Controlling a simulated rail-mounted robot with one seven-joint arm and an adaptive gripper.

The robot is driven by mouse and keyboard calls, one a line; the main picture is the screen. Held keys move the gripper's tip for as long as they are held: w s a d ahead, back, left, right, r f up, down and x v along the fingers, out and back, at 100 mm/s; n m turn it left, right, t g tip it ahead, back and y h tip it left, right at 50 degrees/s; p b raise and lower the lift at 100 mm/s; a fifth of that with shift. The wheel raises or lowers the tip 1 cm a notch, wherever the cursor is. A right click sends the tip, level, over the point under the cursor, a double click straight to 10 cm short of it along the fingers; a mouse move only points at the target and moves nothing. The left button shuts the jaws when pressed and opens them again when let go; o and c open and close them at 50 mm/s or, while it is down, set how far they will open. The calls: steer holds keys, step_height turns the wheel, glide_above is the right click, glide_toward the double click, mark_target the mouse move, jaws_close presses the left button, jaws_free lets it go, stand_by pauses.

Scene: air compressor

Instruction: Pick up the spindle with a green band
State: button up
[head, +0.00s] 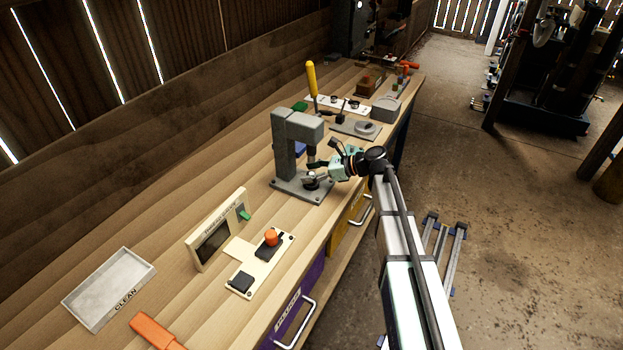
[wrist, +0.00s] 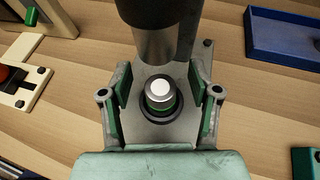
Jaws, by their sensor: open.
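The spindle with a green band (wrist: 160,94) stands upright in a dark ring on the grey press base, under the press ram (wrist: 165,40). Its pale top and green band show in the wrist view. My gripper (wrist: 160,92) is open, with one green-padded finger on each side of the spindle. A gap shows between each finger and the spindle. In the head view my gripper (head: 322,172) reaches into the grey press (head: 297,140) from the right. The spindle is too small and too covered to make out there.
The press column stands close behind the spindle, and its ram hangs above. A blue tray (wrist: 283,38) lies at the upper right of the wrist view. A test panel (head: 215,232), a button plate (head: 262,262) and a CLEAN tray (head: 110,288) sit nearer on the bench.

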jaws_close()
steer(key=shift+r, duration=0.15)
